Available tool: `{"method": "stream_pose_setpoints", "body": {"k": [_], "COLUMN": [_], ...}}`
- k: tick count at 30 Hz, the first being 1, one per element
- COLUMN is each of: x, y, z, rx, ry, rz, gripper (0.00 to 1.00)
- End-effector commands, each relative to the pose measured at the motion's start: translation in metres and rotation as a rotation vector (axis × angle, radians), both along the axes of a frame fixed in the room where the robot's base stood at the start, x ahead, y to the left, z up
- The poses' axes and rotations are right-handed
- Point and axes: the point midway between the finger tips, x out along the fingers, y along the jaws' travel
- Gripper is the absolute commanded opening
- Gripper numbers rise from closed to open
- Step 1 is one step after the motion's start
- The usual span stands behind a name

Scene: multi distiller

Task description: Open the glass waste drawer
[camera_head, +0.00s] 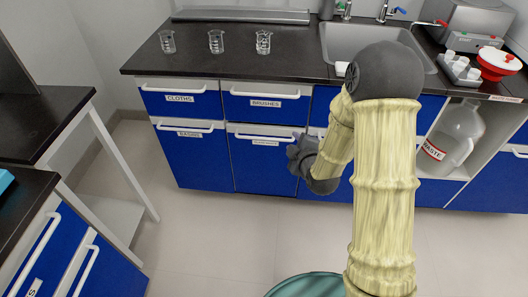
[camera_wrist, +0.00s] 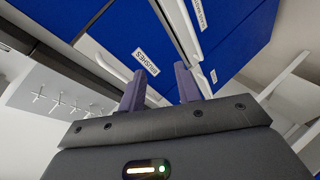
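The blue cabinet under the counter has several fronts with white handles. The lower middle front (camera_head: 262,170) carries a small label (camera_head: 265,143) that I cannot read clearly, so I cannot confirm it is the glass waste drawer. It looks closed. My gripper (camera_head: 295,150) is at the right end of this front's white handle (camera_head: 263,136), partly hidden by my arm. In the wrist view my gripper's two purple fingers (camera_wrist: 160,84) are apart with nothing visibly held. A white bar runs behind the right finger; I cannot tell whether they touch.
Above is the closed BRUSHES drawer (camera_head: 265,103), with the CLOTHS drawer (camera_head: 180,99) to its left. Several beakers (camera_head: 216,42) and a sink (camera_head: 340,40) are on the black counter (camera_head: 290,66). A side bench (camera_head: 45,115) stands left. The floor (camera_head: 215,225) ahead is clear.

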Motion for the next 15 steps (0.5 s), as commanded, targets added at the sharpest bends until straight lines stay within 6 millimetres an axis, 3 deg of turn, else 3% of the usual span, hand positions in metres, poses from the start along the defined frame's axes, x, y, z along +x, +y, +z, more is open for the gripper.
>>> {"method": "stream_pose_setpoints", "body": {"k": [1, 15], "x": [0.002, 0.006], "y": [0.005, 0.039], "z": [-0.031, -0.153], "rx": [-0.022, -0.244], "ry": [-0.041, -0.527], "rz": [0.025, 0.132], "gripper": [0.33, 0.33]}}
